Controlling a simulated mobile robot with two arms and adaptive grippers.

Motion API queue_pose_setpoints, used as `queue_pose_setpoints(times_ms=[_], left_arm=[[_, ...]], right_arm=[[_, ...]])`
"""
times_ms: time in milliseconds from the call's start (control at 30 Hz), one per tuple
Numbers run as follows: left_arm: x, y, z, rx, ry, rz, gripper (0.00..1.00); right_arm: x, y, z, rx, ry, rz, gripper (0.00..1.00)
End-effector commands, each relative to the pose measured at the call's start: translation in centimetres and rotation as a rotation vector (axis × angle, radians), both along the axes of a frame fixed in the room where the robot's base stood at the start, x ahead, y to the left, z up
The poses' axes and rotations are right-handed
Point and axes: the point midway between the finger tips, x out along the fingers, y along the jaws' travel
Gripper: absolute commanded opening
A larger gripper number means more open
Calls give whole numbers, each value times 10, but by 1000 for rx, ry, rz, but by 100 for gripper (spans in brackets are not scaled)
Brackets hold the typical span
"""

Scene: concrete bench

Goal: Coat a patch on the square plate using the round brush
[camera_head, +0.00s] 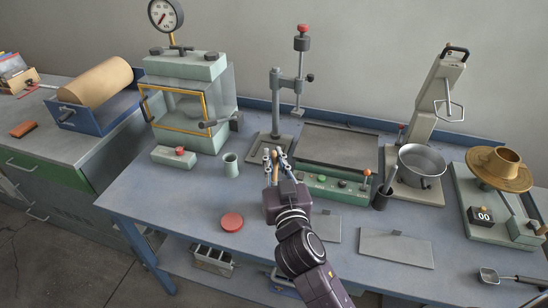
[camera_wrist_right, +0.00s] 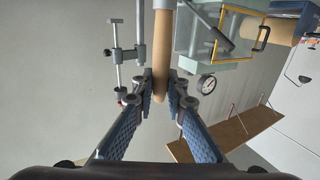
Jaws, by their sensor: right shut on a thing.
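My right gripper (camera_head: 275,156) is over the middle of the blue bench, in front of the dark press stand. It is shut on a slim wooden handle, taken as the round brush (camera_wrist_right: 163,60). In the right wrist view the handle runs between the two fingers, with a grey section at the top edge; bristles cannot be made out. Two flat grey plates lie on the bench: one (camera_head: 396,248) at the right front, and a second (camera_head: 327,229) partly hidden by my right arm. My left gripper is not in view.
A pale green cup (camera_head: 230,166) and a red disc (camera_head: 232,222) stand left of my arm. A tray machine (camera_head: 340,148), a dark holder (camera_head: 382,198) and a metal pan (camera_head: 422,165) stand to the right. The bench's left front is clear.

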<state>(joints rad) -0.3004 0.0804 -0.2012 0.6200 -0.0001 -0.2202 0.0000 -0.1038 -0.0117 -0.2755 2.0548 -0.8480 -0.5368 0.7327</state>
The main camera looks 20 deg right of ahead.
Motion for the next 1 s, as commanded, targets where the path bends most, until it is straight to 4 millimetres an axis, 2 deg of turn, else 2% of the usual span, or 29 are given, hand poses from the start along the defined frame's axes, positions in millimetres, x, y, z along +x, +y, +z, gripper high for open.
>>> queue_pose_setpoints(times_ms=[33,633,1000], left_arm=[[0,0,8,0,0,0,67],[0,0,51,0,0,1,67],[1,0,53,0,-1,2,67]], right_arm=[[0,0,9,2,-2,0,0],[0,0,58,2,-3,0,0],[0,0,61,0,-3,0,0]])
